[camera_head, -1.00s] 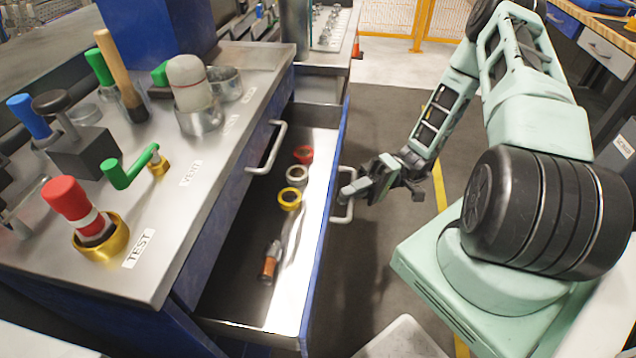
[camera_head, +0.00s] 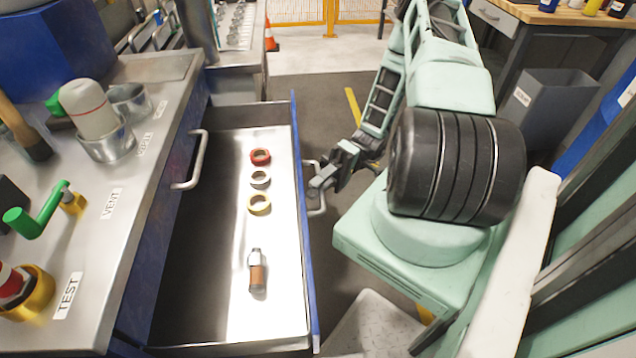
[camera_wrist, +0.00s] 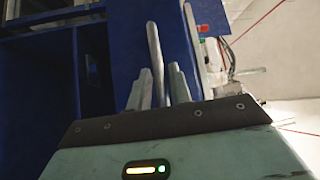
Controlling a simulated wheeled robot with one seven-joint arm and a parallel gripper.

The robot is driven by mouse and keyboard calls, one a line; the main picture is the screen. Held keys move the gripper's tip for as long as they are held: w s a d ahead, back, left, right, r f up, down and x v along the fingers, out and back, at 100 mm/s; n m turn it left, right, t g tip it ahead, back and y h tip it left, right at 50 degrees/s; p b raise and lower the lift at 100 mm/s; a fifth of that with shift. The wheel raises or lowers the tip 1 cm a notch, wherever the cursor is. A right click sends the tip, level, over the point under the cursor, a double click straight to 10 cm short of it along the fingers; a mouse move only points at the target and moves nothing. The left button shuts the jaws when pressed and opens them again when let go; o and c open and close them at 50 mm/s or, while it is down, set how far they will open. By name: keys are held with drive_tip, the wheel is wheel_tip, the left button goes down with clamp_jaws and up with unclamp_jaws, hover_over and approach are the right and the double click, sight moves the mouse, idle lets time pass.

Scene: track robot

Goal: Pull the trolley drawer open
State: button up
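The trolley drawer (camera_head: 226,322) stands wide open to the right of the trolley (camera_head: 135,215) in the head view. Its bar handle (camera_head: 318,207) is on the outer side of the blue front. My gripper (camera_head: 321,184) is at this handle. In the wrist view the handle bar (camera_wrist: 154,45) runs between the two fingers of my gripper (camera_wrist: 160,80), which sit close on both sides of it. The exact contact is hard to see. The front panel also shows in the wrist view (camera_wrist: 105,65).
In the drawer lie a red ring (camera_head: 260,157), a grey ring (camera_head: 260,180), a yellow ring (camera_head: 259,204) and a brown-and-silver fitting (camera_head: 257,272). Another handle (camera_head: 195,162) is on the trolley side. A grey bin (camera_head: 545,110) stands at right. Floor beyond my gripper is clear.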

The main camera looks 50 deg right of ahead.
drive_tip(key=d+f+b, duration=0.1)
drive_tip(key=d+f, duration=0.1)
drive_tip(key=d, duration=1.5)
drive_tip(key=shift+d+f, duration=0.15)
drive_tip(key=shift+w, duration=0.1)
